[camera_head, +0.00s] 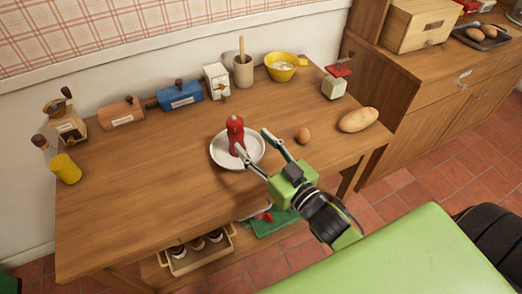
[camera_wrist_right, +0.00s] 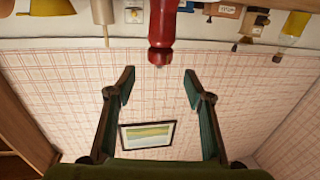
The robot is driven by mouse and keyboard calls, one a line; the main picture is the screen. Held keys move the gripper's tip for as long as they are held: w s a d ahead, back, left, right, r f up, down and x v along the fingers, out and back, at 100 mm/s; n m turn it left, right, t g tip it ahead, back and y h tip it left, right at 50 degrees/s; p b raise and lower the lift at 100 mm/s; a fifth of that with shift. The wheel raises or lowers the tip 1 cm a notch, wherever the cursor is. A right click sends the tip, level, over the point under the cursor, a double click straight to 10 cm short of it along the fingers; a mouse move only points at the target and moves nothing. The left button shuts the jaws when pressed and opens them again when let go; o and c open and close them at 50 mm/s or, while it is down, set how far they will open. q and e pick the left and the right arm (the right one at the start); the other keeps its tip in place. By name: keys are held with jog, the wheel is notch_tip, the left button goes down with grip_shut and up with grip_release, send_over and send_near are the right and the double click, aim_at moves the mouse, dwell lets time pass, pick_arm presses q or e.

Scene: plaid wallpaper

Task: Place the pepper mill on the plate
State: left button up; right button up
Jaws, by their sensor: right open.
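The red pepper mill (camera_head: 236,133) stands upright, and in the head view its base appears to be on the white plate (camera_head: 219,153) on the wooden table. My right gripper (camera_head: 252,140) is open, with its fingertips near the mill and over the plate's right side. The mill also shows upside down at the top of the right wrist view (camera_wrist_right: 162,30), ahead of the spread fingers (camera_wrist_right: 159,82). Nothing is between the fingers. My left gripper is not in view.
A brown egg (camera_head: 303,136) and a bread loaf (camera_head: 358,120) lie right of the plate. A yellow bowl (camera_head: 281,66), a utensil crock (camera_head: 243,70) and several grinders and boxes line the table's back. The table's left middle is clear.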

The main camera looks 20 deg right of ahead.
jog(key=shift+v, duration=1.1)
